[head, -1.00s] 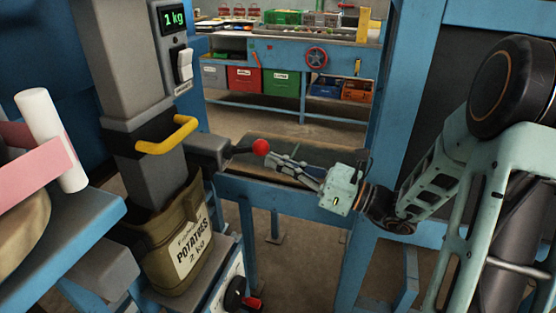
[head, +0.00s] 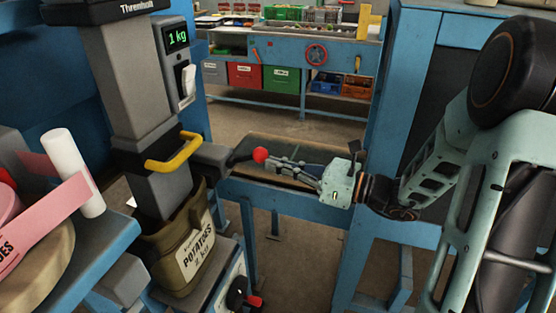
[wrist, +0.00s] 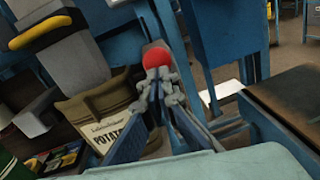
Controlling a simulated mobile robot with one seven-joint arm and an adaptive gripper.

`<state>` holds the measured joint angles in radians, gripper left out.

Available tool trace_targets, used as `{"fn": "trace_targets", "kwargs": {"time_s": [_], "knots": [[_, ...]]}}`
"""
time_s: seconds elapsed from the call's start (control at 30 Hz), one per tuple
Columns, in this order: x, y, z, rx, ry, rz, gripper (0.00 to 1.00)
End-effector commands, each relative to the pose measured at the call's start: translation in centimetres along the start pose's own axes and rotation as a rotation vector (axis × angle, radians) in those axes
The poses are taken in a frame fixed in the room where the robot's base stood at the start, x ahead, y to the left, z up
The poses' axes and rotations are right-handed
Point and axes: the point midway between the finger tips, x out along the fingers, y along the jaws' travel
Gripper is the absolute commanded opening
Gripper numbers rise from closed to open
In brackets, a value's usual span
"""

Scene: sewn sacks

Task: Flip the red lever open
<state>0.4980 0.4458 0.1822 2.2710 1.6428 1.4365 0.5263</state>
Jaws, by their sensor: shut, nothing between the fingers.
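The red lever is a dark rod with a round red knob (head: 261,155), sticking out to the right from the grey block under the yellow handle. My gripper (head: 273,160) comes from the right with its fingers shut and empty, tips right beside the knob. In the wrist view the red knob (wrist: 155,56) sits just beyond the closed fingertips (wrist: 157,80). Whether they touch it I cannot tell. The rod is mostly hidden behind the knob and fingers in the wrist view.
A brown potato sack (head: 183,248) hangs under the grey spout (head: 160,190), below the yellow handle (head: 172,153). A display (head: 177,38) reads 1 kg. A blue frame post (head: 385,100) stands right of the gripper.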

Motion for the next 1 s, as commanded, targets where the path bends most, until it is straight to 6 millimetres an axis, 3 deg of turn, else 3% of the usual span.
{"fn": "trace_targets", "kwargs": {"time_s": [0.03, 0.53, 1.0], "knots": [[0.1, 0.2, 1.1, -0.004, 0.021, 0.001, 0.00], [1.5, 0.8, 4.7, -0.042, 0.336, -0.031, 0.00], [4.8, 1.4, 7.7, -0.038, 0.337, -0.033, 0.00]]}}
